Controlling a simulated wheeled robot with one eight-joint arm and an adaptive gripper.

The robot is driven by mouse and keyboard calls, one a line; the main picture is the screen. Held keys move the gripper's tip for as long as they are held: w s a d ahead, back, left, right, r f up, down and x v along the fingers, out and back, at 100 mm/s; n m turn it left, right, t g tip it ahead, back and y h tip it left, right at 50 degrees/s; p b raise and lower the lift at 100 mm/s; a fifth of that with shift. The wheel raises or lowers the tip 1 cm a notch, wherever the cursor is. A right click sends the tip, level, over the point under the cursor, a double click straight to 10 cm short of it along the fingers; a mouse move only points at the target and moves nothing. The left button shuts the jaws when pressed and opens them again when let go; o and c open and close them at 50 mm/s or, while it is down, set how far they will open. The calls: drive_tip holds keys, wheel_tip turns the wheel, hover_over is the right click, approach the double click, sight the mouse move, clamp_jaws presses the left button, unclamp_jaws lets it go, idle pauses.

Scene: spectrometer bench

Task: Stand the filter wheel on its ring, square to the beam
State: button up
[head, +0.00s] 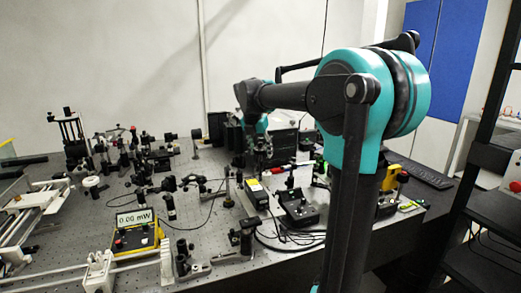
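My arm reaches over the bench from the right, and its wrist bends down near the back middle. My gripper (259,153) is small and dark there, against dark equipment. I cannot tell whether its fingers are open or shut, or whether they hold anything. I cannot make out the filter wheel or its ring for certain among the many small black mounts. The beam does not show. My upper arm hides part of the bench's right side.
The perforated optical bench (75,235) is crowded with black posts and mounts. A yellow power meter (134,236) reading 0.00 mW stands front left. A black control box (298,208) with cables sits at the middle right. A keyboard (428,174) lies beyond my arm; dark shelving stands right.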

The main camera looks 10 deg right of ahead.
drive_tip(key=shift+o, duration=1.4)
drive_tip(key=shift+r, duration=0.1)
drive_tip(key=v, duration=1.2)
drive_tip(key=shift+s, duration=0.1)
